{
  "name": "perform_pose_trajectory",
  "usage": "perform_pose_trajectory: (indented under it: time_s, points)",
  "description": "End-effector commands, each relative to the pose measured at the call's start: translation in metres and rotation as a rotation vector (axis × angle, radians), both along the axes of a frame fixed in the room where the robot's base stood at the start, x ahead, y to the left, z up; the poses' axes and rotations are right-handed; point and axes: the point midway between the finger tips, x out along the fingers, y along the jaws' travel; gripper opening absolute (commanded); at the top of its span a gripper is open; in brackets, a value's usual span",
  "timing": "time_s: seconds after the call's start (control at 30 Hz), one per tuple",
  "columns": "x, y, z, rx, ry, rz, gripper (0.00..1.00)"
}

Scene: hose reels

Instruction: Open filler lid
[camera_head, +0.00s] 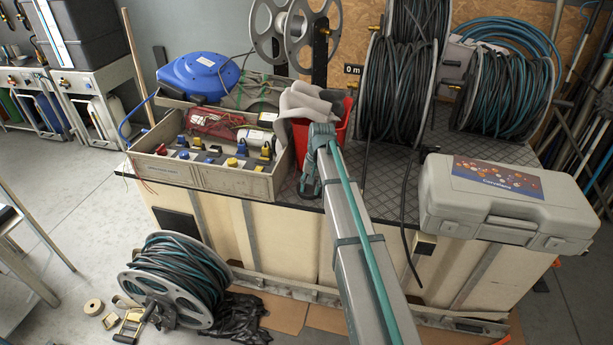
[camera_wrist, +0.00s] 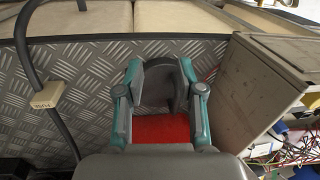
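I cannot make out a filler lid clearly in either view. My gripper (camera_head: 311,188) points down beside the red bucket (camera_head: 335,128), near the front edge of the bench. In the wrist view, my gripper (camera_wrist: 160,68) has teal links and dark fingers set apart, with the red bucket and grey plate showing between them. A dark curved shape lies between the fingers, and I cannot tell whether it is a finger pad or a separate thing. The grey arm hides part of the bench front and the bucket.
A tray of connectors (camera_head: 235,180) stands left, with a blue reel (camera_head: 198,75) behind. Hose reels (camera_head: 398,75) stand at the back. A grey case (camera_head: 508,200) sits right. A hose reel (camera_head: 175,282) stands on the floor.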

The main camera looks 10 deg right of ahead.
Motion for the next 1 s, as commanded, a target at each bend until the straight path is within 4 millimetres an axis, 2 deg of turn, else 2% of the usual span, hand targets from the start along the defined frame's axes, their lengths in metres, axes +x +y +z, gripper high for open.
perform_pose_trajectory:
  time_s: [0.03, 0.1, 0.2, 0.33, 0.53, 1.0]
  points:
    - [0.029, -0.008, 0.024, 0.011, -0.007, -0.025, 0.37]
    - [0.047, -0.014, 0.049, 0.024, -0.007, -0.054, 0.37]
    - [0.063, -0.021, 0.075, 0.039, -0.008, -0.082, 0.37]
    - [0.070, -0.024, 0.088, 0.047, -0.006, -0.098, 0.37]
    - [0.070, -0.021, 0.072, 0.048, -0.005, -0.101, 0.37]
    - [0.077, -0.008, -0.001, 0.047, -0.004, -0.098, 0.37]
